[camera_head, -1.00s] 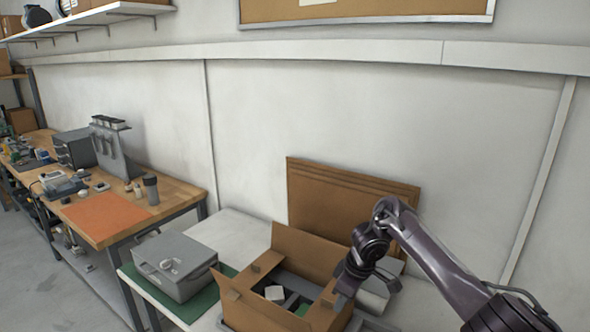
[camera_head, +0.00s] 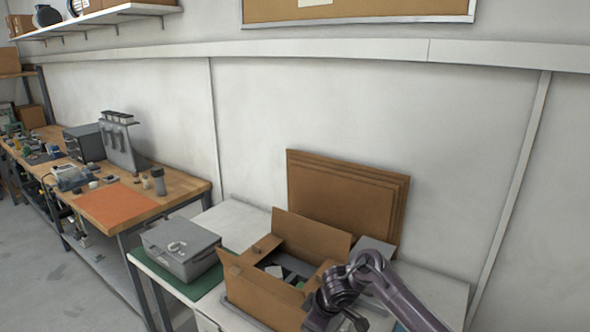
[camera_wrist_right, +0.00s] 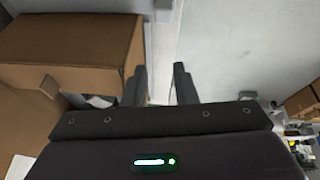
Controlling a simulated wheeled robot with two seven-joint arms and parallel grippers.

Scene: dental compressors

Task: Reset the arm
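My right arm (camera_head: 392,292) comes in from the lower right in the head view and is bent. Its gripper (camera_head: 336,322) hangs at the bottom edge of the picture, at the near right side of the open cardboard box (camera_head: 262,296), and is partly cut off. In the right wrist view the gripper's two dark fingers (camera_wrist_right: 161,82) stand apart with nothing between them. The cardboard box (camera_wrist_right: 75,35) fills the left side of that view, beside the fingers. My left gripper is not in view.
A grey case (camera_head: 180,262) with a light handle sits on a green mat (camera_head: 207,286) left of the box. Flat brown panels (camera_head: 345,195) lean on the wall behind. A wooden workbench (camera_head: 175,187) with an orange mat (camera_head: 115,207) stands further left.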

